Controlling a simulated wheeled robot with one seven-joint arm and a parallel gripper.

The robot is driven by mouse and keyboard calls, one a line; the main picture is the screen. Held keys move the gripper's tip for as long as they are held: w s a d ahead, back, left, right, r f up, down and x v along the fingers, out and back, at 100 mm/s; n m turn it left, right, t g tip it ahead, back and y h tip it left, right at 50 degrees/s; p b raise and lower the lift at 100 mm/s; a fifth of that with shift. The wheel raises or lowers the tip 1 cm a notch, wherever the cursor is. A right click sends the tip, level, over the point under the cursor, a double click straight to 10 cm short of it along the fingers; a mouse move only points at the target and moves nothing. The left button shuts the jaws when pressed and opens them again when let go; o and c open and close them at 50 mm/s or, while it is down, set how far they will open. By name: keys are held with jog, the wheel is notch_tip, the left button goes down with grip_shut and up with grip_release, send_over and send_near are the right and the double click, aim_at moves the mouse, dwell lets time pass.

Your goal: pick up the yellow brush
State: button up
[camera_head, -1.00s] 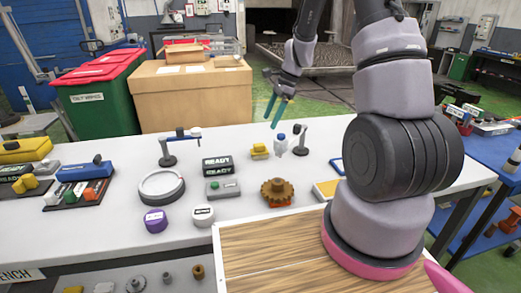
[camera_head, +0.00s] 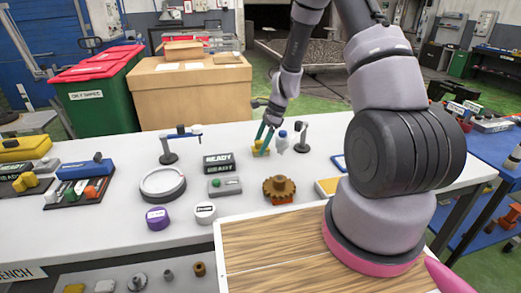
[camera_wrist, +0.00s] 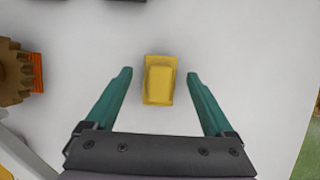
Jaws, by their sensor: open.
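The yellow brush (camera_wrist: 159,80) is a small yellow block with a wider, flatter base, lying on the white table. In the wrist view it sits between and a little beyond the tips of my gripper (camera_wrist: 160,74), whose two teal fingers are spread apart on either side without touching it. In the head view the brush (camera_head: 257,147) is partly hidden behind the fingers of my gripper (camera_head: 262,148), which point down at it near the back of the table.
A brown gear (camera_head: 278,189) stands in front. Black READY blocks (camera_head: 219,163) are to the left.

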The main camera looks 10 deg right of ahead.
aim_at(260, 141)
jog(key=shift+a+f, duration=0.1)
grip_shut()
notch_tip(260, 141, up, 10)
jog(key=shift+r, duration=0.1)
dwell(0.5)
